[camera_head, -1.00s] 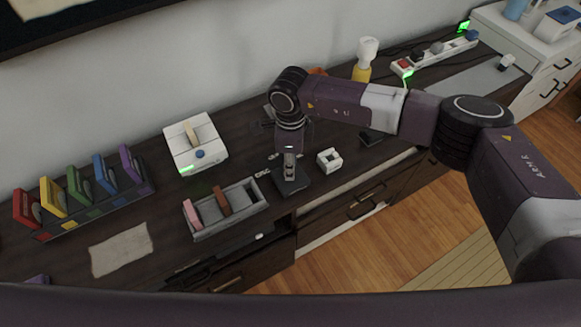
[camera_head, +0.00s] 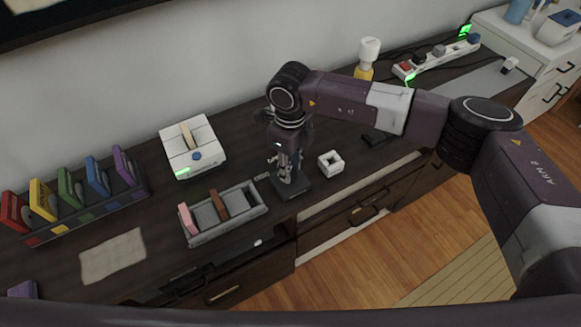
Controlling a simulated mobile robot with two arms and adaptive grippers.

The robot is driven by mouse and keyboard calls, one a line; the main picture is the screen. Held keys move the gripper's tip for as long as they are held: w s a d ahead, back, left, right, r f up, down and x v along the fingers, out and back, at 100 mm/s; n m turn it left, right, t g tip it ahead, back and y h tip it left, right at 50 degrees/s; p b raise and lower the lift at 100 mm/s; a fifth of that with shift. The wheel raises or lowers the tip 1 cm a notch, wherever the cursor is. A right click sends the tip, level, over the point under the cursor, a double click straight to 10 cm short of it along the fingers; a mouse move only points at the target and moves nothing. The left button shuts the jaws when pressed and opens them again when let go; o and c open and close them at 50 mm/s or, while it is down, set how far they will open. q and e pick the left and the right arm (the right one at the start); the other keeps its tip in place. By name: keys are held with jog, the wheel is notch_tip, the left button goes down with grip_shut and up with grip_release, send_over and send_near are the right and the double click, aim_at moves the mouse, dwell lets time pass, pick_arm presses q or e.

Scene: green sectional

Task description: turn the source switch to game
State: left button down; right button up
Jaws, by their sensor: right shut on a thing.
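The source switch (camera_head: 294,189) is a small dark box on the dark cabinet top, right of the grey tray. My right gripper (camera_head: 286,172) comes down over it from above and is shut on its upright lever. The gripper and wrist hide most of the lever, so its exact position cannot be told. A small pale label lies left of the box, too small to read. My left gripper is not in view.
The grey tray (camera_head: 232,224) holds a pink and a brown cartridge. A white console (camera_head: 194,146) with a green light stands behind it. A rack of coloured cartridges (camera_head: 92,213) is at left. A white square block (camera_head: 331,163) sits close right of the switch.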

jog(key=o, duration=1.2)
jog(key=shift+c, duration=0.2)
notch_tip(320, 180, up, 12)
